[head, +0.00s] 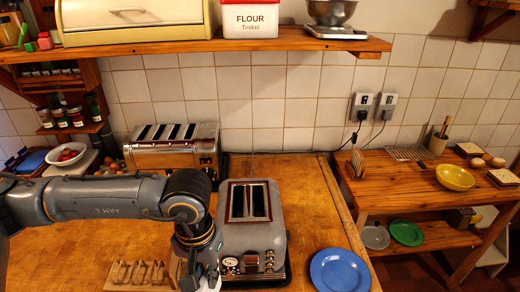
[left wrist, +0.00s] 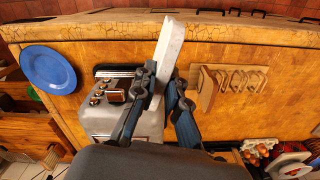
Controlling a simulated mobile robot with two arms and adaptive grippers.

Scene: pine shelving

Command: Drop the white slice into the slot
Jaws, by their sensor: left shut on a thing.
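The white slice (left wrist: 170,48) stands on edge between the fingers of my left gripper (left wrist: 160,85) in the left wrist view. In the head view my left gripper (head: 203,268) points down at the left side of the grey two-slot toaster (head: 255,238), and only a bit of the slice shows beside it. The toaster also shows in the left wrist view (left wrist: 100,119), to the left of the gripper. Its two long slots (head: 248,202) face up, and the slice is outside them. My right gripper is in neither view.
A wooden rack (head: 138,275) lies left of my gripper, and a blue plate (head: 340,271) right of the toaster. A larger chrome toaster (head: 173,155) stands behind. A shelf (head: 220,43) crosses above. A yellow bowl (head: 455,177) sits on the right-hand stand.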

